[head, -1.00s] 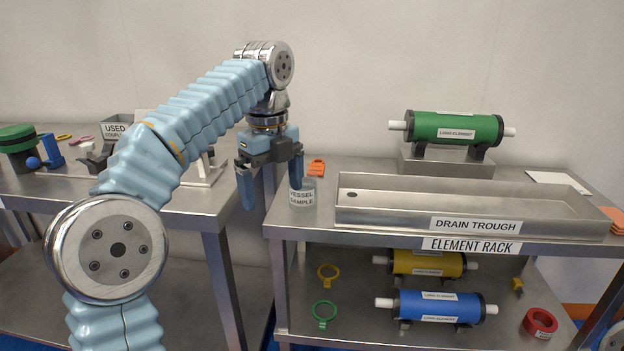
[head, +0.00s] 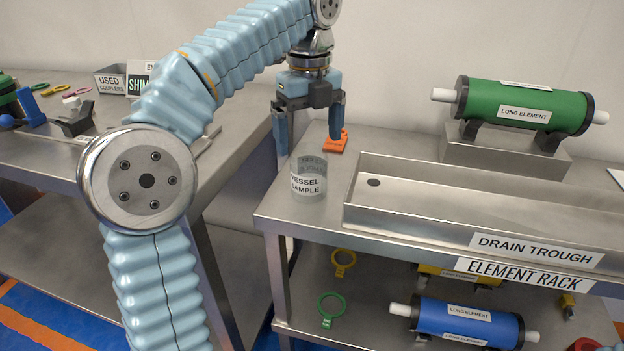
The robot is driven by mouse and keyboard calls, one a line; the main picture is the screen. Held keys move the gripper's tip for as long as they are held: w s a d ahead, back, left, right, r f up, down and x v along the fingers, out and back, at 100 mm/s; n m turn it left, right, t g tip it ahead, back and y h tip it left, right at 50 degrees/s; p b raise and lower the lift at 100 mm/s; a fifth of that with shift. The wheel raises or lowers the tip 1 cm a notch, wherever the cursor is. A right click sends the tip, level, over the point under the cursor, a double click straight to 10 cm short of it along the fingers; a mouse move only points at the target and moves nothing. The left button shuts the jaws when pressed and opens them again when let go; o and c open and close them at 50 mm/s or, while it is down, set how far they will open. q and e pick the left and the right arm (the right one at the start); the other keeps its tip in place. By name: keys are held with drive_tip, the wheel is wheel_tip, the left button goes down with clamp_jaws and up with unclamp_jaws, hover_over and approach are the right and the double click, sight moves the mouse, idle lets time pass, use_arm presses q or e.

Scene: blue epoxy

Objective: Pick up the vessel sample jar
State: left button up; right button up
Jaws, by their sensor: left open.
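The vessel sample jar (head: 308,181) is a short clear cylinder with a white label reading "VESSEL SAMPLE". It stands upright on the left end of the steel element rack's top (head: 279,205). My left gripper (head: 309,146) points down with its two blue fingers apart, above and behind the jar in the picture. Nothing is between the fingers, and the jar is not held. Whether a fingertip touches the jar cannot be told, but they look apart. My right gripper is not in view.
The drain trough (head: 440,222) lies right of the jar. An orange tag (head: 336,141) lies behind it. A green long element (head: 525,107) rests on a raised block. Left is another steel table (head: 225,135) with a used couplers bin (head: 110,80). A gap separates the tables.

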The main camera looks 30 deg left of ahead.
sight(309, 156)
use_arm(q)
wheel_tip(309, 156, down, 9)
drive_tip(key=shift+w+a+r+b, duration=0.1)
drive_tip(key=shift+r+b, duration=0.05)
drive_tip(key=shift+b, duration=0.9)
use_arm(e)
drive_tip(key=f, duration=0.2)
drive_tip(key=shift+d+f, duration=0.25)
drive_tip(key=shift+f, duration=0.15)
use_arm(q)
drive_tip(key=shift+c, duration=0.5)
drive_tip(key=c, duration=1)
drive_tip(key=shift+r, duration=0.1)
